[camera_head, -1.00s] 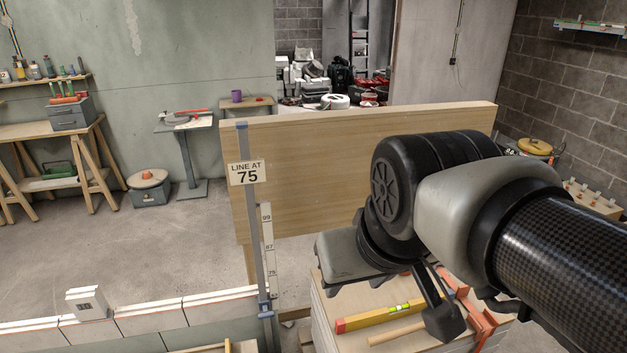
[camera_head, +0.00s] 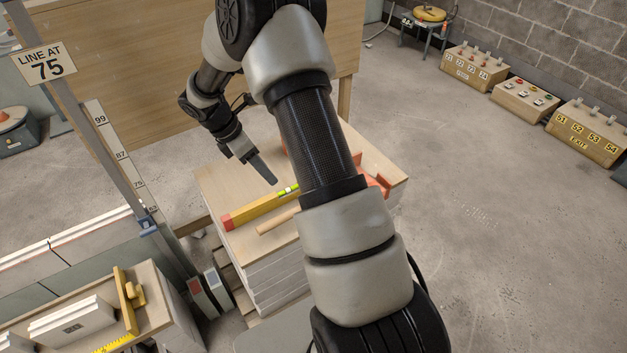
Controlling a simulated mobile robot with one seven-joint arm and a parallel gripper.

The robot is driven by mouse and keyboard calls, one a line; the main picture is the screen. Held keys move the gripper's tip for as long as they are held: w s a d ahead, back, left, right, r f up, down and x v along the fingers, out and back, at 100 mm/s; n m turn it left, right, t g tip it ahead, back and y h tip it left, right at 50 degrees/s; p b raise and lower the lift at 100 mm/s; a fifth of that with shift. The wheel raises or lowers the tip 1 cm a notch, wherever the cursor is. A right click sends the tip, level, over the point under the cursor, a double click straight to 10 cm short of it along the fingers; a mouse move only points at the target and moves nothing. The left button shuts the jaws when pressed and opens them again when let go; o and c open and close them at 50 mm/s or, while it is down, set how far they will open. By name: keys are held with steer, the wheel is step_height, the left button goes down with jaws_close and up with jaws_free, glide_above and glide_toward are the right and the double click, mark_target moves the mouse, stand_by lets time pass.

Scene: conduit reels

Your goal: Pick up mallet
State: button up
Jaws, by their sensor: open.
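A light wooden handle (camera_head: 278,220), which looks like the mallet's, lies on top of the stack of boards (camera_head: 222,185). Its right end passes behind my arm, so the mallet's head is hidden. My gripper (camera_head: 262,168) is above the stack, up and to the left of the handle in the picture, with the yellow level between them in view. It is open and apart from the handle; one dark finger shows clearly.
Orange-red pieces (camera_head: 374,183) show behind my arm. A tall wooden panel (camera_head: 150,95) stands behind the stack. A post with number plates (camera_head: 103,140) stands left.

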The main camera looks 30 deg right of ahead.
steer(key=shift+n, duration=0.5)
steer(key=shift+s+a+b+x, duration=0.15)
steer(key=shift+b+x, duration=0.25)
steer(key=shift+x, duration=3.05)
steer(key=shift+s+a+b+x, duration=0.15)
steer(key=shift+b+x, duration=0.3)
steer(key=shift+x, duration=3.05)
steer(key=shift+w+a+b+x, duration=0.15)
steer(key=shift+b+x, duration=0.25)
steer(key=shift+x, duration=3.05)
jaws_close()
